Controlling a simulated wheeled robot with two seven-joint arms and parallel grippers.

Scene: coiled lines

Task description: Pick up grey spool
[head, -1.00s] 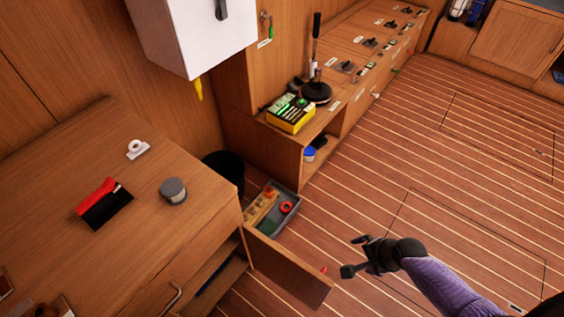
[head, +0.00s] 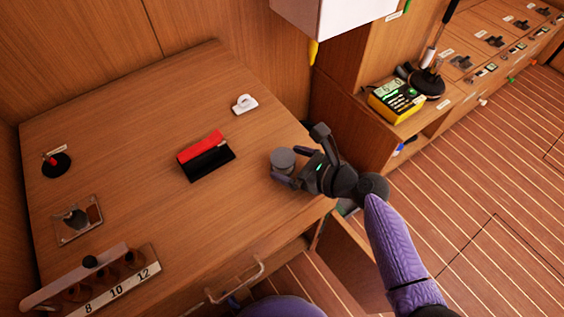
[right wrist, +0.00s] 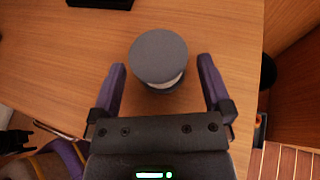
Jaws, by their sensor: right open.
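The grey spool (head: 283,159) stands upright on the wooden counter near its right edge. In the right wrist view the grey spool (right wrist: 158,56) shows its round grey top and a pale band below it. My right gripper (head: 289,165) is open at the spool. In the right wrist view my right gripper (right wrist: 161,70) has one finger to each side of the spool's near part, with gaps on both sides. My left gripper is not in view.
A red and black brush-like item (head: 206,157) and a white tape dispenser (head: 244,104) lie on the wooden counter (head: 130,130). A numbered rack (head: 100,285) is at the front left. A white cabinet (head: 335,15) hangs above the back right.

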